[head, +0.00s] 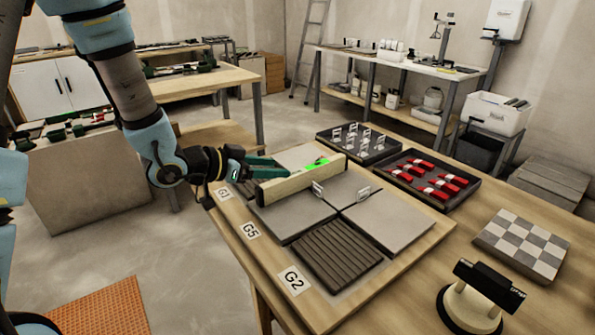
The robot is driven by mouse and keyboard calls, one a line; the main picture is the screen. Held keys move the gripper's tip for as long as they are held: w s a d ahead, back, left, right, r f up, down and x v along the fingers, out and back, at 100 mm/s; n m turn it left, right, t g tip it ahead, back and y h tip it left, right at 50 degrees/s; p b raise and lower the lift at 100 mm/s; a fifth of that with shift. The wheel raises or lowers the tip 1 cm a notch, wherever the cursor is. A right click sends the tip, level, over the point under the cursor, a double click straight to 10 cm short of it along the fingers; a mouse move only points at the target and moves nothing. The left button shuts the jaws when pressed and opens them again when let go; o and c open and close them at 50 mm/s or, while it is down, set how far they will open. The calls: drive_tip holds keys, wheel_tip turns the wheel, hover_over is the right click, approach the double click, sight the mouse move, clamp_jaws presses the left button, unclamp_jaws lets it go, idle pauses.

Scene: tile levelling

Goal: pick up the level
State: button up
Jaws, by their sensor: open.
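The level (303,180) is a long pale bar with a bright green patch near its far end. It stands on edge across the grey tiles (390,217) on the wooden board. My gripper (278,168) has dark green fingers and reaches in from the left, just behind the level's near half. The fingers are open. The level's front face hides part of them, so I cannot tell whether they touch it or straddle it.
Small white clips (318,188) stand at the tile joints by the level. A ribbed dark tile (341,252) lies in front. A tray of red wedges (462,197), a tray of clips (378,158), a checkered tile (521,245) and a round-based stand (470,308) occupy the right side.

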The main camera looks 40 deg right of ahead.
sight(301, 171)
drive_tip(key=x, duration=0.2)
drive_tip(key=shift+d+f, duration=0.15)
drive_tip(key=shift+d, duration=0.2)
drive_tip(key=shift+p+x, duration=0.85)
drive_tip(key=shift+x, duration=1.7)
drive_tip(key=shift+s+a+f, duration=0.1)
drive_tip(key=shift+s+f, duration=0.05)
drive_tip(key=shift+f, duration=0.05)
clamp_jaws()
